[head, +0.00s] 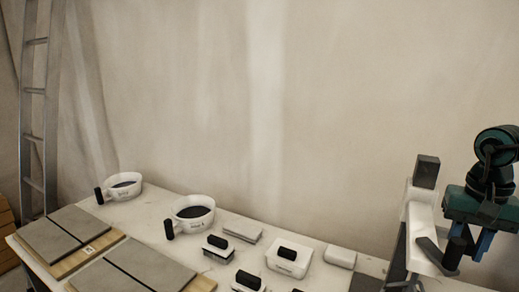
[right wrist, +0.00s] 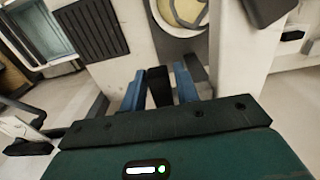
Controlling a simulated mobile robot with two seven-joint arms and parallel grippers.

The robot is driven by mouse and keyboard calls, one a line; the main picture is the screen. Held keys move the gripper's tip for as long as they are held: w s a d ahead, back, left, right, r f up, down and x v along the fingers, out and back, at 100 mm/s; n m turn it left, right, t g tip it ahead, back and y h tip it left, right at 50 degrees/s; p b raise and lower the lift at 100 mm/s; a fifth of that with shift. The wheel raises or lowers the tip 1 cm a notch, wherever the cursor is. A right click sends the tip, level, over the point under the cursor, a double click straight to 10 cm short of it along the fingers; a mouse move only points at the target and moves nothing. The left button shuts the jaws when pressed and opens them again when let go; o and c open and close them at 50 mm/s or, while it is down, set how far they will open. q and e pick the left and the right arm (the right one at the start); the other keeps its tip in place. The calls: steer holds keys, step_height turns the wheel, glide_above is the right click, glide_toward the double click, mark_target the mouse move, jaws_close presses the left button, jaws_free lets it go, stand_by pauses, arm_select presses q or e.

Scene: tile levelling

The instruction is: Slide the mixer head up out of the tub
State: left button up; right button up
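The mixer stand (head: 419,218) is a white upright with a grey block on top, at the right of the head view. A black handle (head: 455,254) sits on its front, joined to a dark lever. My right gripper (head: 482,245), teal with blue fingers, is at this handle. A round tub (right wrist: 168,27) with a yellowish inside shows beyond, partly cut off. The mixer head itself is not clearly visible. My left gripper is not in view.
A table (head: 235,266) bears two white buckets (head: 193,225) (head: 123,192) with dark contents, grey tiles on boards (head: 55,233), and several white blocks, some with black grips (head: 289,258). A ladder (head: 37,118) leans at the left wall.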

jaws_close()
steer(key=shift+r, duration=0.15)
steer(key=shift+r+p, duration=0.95)
steer(key=shift+r, duration=0.35)
steer(key=shift+o, duration=2.4)
jaws_free()
steer(key=shift+f, duration=0.2)
step_height(320, 180, up, 7)
steer(key=p, duration=0.4)
steer(key=shift+p, duration=0.35)
